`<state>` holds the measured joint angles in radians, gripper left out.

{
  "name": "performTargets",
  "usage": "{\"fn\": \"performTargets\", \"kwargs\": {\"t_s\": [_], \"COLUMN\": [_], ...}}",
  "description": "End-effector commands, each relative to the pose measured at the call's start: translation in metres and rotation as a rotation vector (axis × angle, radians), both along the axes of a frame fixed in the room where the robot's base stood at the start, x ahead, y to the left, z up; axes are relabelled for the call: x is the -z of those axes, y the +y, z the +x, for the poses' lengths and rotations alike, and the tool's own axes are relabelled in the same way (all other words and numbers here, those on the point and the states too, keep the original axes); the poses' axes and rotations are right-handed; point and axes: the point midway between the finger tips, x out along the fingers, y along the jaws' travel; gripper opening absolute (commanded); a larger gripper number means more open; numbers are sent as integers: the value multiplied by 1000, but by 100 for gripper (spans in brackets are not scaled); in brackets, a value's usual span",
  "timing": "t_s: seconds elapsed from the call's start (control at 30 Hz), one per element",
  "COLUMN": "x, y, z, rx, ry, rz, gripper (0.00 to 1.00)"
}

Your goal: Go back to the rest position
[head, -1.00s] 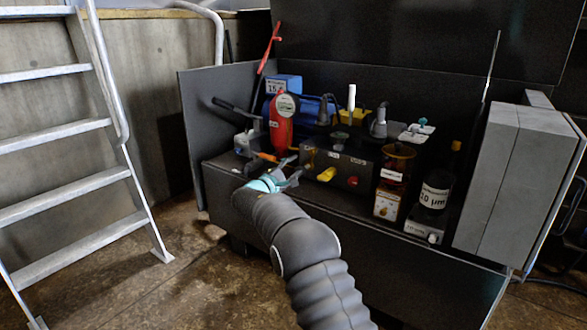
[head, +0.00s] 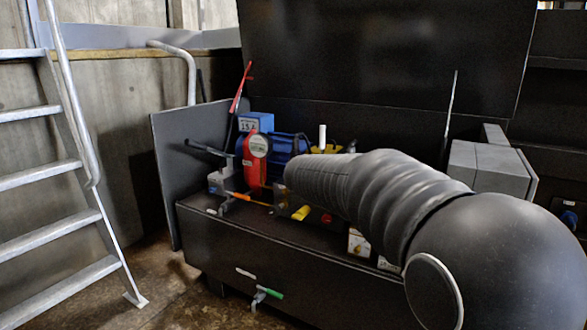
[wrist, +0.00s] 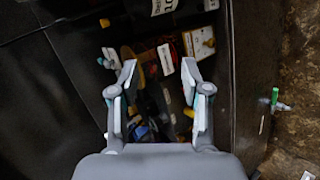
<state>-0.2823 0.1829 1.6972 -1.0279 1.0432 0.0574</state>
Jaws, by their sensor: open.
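My gripper (wrist: 165,82) shows in the wrist view with its two grey fingers spread apart and nothing held between them. It points down over the cluttered machine top, at a height I cannot judge exactly. In the head view my dark ribbed arm reaches in from the right across the machine, and the gripper is hidden behind it.
The dark machine bench (head: 300,245) carries a red device (head: 255,150), a blue box (head: 256,121) and several small parts. A green-handled valve (head: 268,292) sticks out of its front. A grey cabinet (head: 490,166) stands right, a metal ladder (head: 50,180) left.

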Motion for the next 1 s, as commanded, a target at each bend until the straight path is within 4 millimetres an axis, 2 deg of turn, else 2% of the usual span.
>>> {"fn": "performTargets", "kwargs": {"t_s": [0.03,0.23,0.43,0.6,0.8,0.9,1.0], "x": [-8,-13,-10,-1,15,23,29], "y": [-10,-31,-38,-34,-20,-12,-6], "z": [-22,-103,-182,-246,-311,-333,-347], "rx": [24,111,193,259,329,355,372], "ry": [1,13,7,-10,-45,-62,-75], "rz": [48,255,463,639,842,924,981], "gripper": [47,47,47,47,47,47,47]}}
